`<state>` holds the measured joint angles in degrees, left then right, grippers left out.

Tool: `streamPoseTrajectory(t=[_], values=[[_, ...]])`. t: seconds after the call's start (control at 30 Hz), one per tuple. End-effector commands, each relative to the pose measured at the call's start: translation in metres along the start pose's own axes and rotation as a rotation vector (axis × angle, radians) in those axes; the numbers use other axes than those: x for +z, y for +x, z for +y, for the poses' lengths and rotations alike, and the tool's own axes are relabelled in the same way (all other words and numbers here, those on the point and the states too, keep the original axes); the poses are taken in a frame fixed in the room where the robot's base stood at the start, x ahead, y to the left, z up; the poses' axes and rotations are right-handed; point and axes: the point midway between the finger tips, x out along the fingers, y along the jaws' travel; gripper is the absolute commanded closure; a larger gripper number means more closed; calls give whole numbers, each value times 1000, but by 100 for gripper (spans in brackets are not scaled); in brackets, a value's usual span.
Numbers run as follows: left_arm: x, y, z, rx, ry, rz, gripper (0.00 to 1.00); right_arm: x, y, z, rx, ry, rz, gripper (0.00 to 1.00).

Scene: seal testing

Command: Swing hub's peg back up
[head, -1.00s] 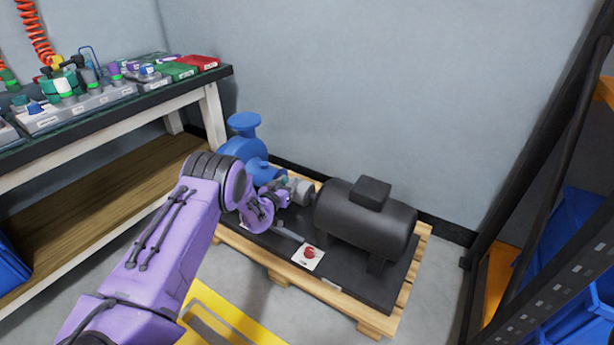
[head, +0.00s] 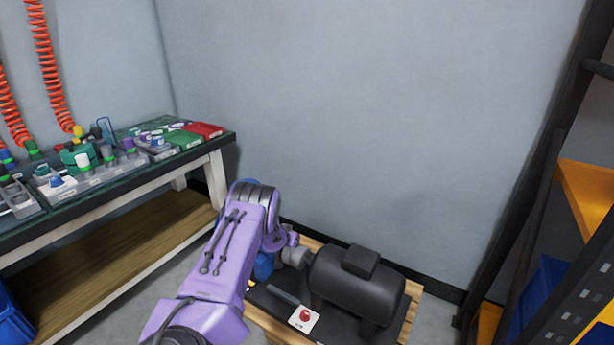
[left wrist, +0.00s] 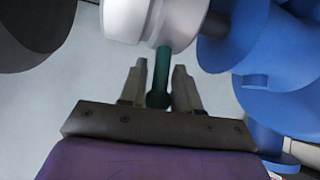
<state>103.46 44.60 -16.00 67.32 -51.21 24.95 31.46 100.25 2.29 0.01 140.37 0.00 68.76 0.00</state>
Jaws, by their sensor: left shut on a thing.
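The light grey hub (left wrist: 150,18) sits between the blue pump (left wrist: 255,45) and the black motor (left wrist: 30,30) in the left wrist view. A dark green peg (left wrist: 161,72) sticks out of the hub towards my left gripper (left wrist: 158,80). The gripper's two fingers are shut on the peg, one on each side. In the head view the hub (head: 296,254) shows left of the motor (head: 355,283), and my left arm covers most of the pump (head: 263,266). The peg is hidden there. My right gripper is not in view.
The motor stands on a black base on a wooden pallet (head: 415,295), with a white card with a red mark (head: 304,318) in front. A workbench (head: 110,180) with several small parts is at left. A dark rack (head: 530,190) is at right. The wall is behind.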

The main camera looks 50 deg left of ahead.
Motion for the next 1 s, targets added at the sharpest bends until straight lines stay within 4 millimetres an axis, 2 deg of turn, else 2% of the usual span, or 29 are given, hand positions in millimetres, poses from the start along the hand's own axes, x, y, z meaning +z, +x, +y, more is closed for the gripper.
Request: streamPoseTrajectory(t=[0.17,0.5,0.53,0.57,0.87,1.0], values=[[3,-2,-9,-11,-5,-21,100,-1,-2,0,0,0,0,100],[2,-1,-9,-11,-4,-22,100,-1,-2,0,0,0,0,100],[2,-1,-9,-11,-4,-22,65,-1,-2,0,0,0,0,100],[2,-1,-8,-10,-3,-21,58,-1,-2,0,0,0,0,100],[1,-4,-8,-10,-4,-21,58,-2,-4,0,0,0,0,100],[-4,-28,-7,-8,-6,-22,58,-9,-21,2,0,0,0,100]])
